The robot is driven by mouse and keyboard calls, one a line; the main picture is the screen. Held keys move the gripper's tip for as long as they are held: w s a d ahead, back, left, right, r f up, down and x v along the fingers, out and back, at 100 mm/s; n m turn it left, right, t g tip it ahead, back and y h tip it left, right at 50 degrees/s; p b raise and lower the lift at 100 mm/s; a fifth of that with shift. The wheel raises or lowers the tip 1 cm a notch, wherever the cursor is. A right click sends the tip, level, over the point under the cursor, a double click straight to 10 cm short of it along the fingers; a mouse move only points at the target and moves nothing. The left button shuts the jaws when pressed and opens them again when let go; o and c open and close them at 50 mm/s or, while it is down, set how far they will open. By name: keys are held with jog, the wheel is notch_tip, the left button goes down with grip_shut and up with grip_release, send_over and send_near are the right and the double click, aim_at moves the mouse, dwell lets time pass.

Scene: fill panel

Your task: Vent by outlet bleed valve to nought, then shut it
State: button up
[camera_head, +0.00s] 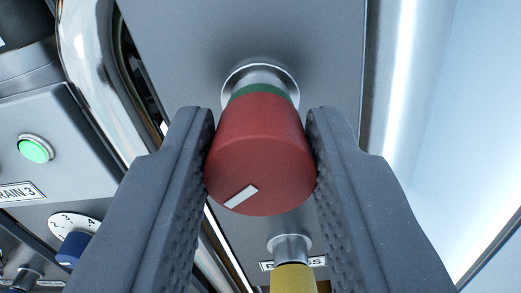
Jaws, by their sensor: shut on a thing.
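A red knob (259,150) with a green ring at its base sticks out from a grey panel (310,30) on a metal stem. A short white mark on its face slants up to the right. My gripper (260,165) is shut on this knob, one finger touching each side. Any label for the red knob is hidden, so I cannot tell from the picture that it is the outlet bleed valve. No pressure gauge shows in this view.
Below is a yellow knob (293,279) by a partly hidden label ending in "SS". A shiny pipe (95,80) runs alongside.

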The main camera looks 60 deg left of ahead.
jog(key=m+b, duration=0.2)
jog(key=m, duration=0.1)
jog(key=shift+d+f+m, duration=0.15)
jog(key=shift+d+m, duration=0.05)
jog(key=shift+m, duration=1.4)
jog(key=shift+w+d+m+p, duration=0.1)
jog(key=shift+m+p, duration=0.85)
jog(key=shift+m, duration=0.45)
jog(key=m+p, duration=0.2)
jog(key=p, duration=0.1)
jog(key=shift+r+m, duration=0.25)
jog(key=shift+m, duration=0.15)
jog(key=m+p, duration=0.3)
jog(key=p, duration=0.2)
jog(key=shift+d+m, duration=0.1)
jog(key=shift+m, duration=0.2)
jog(key=m+p, duration=0.3)
jog(key=p, duration=0.1)
jog(key=shift+f+m+p, duration=0.15)
jog(key=shift+m+p, duration=0.25)
jog(key=m+p, duration=0.2)
jog(key=p, duration=0.1)
jog(key=shift+f+m, duration=0.15)
jog(key=shift+m, duration=0.15)
jog(key=m+p, duration=0.2)
jog(key=m, duration=0.1)
jog(key=shift+f+p, duration=0.2)
jog(key=shift+p, duration=0.2)
jog(key=shift+f+m, duration=0.1)
jog(key=shift+m, duration=0.2)
